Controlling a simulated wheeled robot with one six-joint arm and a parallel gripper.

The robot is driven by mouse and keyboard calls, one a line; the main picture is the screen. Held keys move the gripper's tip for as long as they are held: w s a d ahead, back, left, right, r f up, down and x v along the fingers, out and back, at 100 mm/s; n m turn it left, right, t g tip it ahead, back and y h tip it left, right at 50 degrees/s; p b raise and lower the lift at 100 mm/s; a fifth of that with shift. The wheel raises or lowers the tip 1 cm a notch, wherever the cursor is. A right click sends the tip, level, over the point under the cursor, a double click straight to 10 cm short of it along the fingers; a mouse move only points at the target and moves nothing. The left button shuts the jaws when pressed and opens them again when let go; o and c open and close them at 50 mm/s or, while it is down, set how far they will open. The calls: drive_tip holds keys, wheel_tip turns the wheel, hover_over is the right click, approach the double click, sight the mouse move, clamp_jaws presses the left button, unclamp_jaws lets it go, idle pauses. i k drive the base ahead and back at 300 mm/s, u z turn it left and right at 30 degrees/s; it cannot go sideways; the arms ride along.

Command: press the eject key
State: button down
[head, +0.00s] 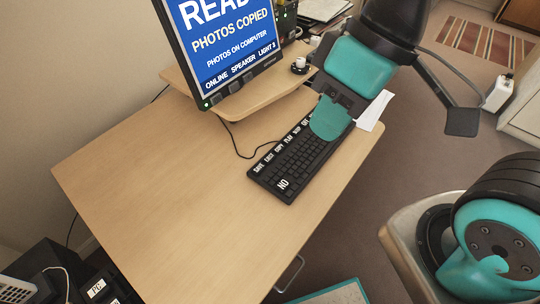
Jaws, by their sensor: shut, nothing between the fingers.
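A black keyboard (290,160) lies on the desk, slanting from lower left to upper right. White-labelled keys run along its far left edge, and a large white NO label sits at its near end. The nearest edge label looks like SAVE, with COPY and PLAY further along. The label between SAVE and COPY is too small to read surely, so I cannot tell for certain which is the eject key. My gripper (331,121), teal-tipped, is shut and empty over the keyboard's far right end, hiding part of it. Whether it touches the keys is unclear.
The monitor (225,45) stands on a raised wooden shelf (262,97) and reads PHOTOS COPIED and PHOTOS ON COMPUTER. A thin cable curves beside the keyboard. The desk (180,180) is bare left of the keyboard. White paper (374,112) lies by the right edge.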

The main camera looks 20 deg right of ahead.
sight(270, 157)
drive_tip(key=u, duration=2.65)
drive_tip(key=k, duration=0.5)
drive_tip(key=z, duration=2.15)
